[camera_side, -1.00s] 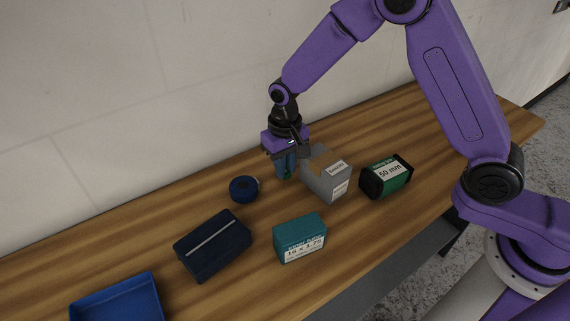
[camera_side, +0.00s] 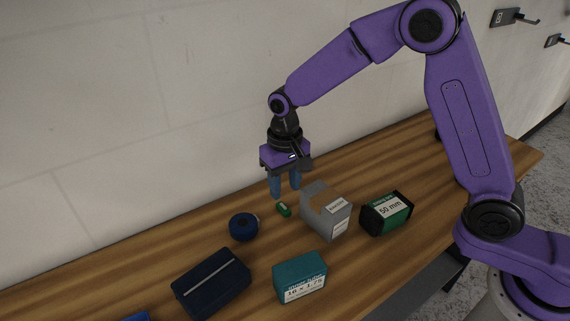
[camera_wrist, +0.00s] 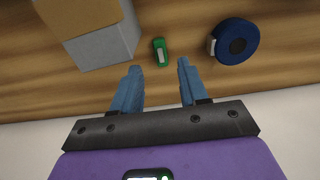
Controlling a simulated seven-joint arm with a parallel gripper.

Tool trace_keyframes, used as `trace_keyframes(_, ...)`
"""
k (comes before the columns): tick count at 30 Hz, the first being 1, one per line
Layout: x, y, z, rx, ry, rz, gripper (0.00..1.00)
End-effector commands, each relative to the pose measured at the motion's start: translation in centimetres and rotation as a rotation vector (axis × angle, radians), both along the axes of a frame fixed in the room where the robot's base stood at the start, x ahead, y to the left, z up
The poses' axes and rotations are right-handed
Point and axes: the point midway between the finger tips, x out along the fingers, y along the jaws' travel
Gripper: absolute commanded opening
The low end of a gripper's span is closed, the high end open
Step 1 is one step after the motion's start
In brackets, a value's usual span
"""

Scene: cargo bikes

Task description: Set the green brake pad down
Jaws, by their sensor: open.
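The green brake pad (camera_side: 284,209) lies on the wooden table between the blue round tape-like item and the grey box. In the wrist view the green brake pad (camera_wrist: 160,51) shows a pale patch on its face and lies beyond the fingertips. My gripper (camera_side: 285,194) is open and empty, with its blue fingers pointing down just above and behind the pad. In the wrist view my gripper (camera_wrist: 158,68) has its two fingers spread apart with nothing between them.
A grey box with a brown top (camera_side: 326,213) stands close right of the pad. A dark blue roll (camera_side: 243,227) is close left.

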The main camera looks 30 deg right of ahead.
Motion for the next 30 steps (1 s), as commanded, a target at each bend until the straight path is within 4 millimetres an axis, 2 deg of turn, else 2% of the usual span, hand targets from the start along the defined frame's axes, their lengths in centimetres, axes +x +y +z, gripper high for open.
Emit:
trace_keyframes(3,0.1,0.0,2.5,0.002,-0.004,0.0,0.43)
trace_keyframes(9,0.1,0.0,5.2,0.001,-0.002,0.0,0.43)
trace_keyframes(15,0.0,0.0,6.1,0.0,0.0,0.0,0.43)
trace_keyframes(23,-0.3,0.0,6.3,0.0,0.0,0.016,0.43)
trace_keyframes(26,-1.1,-0.2,6.6,0.001,-0.001,0.055,0.43)
trace_keyframes(30,-3.2,-0.7,7.3,0.002,-0.004,0.154,0.43)
